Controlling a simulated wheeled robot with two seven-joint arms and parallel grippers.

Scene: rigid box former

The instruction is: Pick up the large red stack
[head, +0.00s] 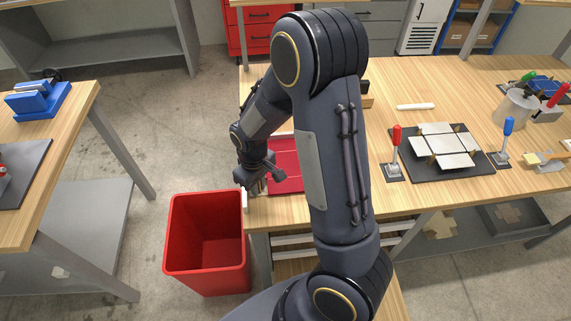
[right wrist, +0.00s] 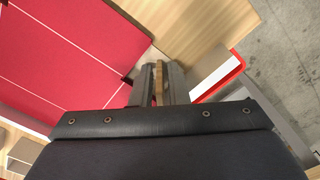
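The large red stack (head: 286,165) lies flat near the left end of the wooden table. In the head view my right arm hides its right side. In the right wrist view a broad red surface with thin white lines (right wrist: 70,45) fills the upper left. My right gripper (head: 265,178) is low at the table's left edge, at the left side of the stack. In the right wrist view the fingers (right wrist: 158,70) are close together beside the red surface's corner. A narrow tan strip shows between them; I cannot tell whether it is held. My left gripper is not in view.
A red bin (head: 207,240) stands on the floor against the table's left end. A black board with pale panels (head: 443,146), red-handled (head: 396,145) and blue-handled (head: 505,140) levers and a grey tool cup (head: 516,107) occupy the table's right. A white rod (head: 415,106) lies behind.

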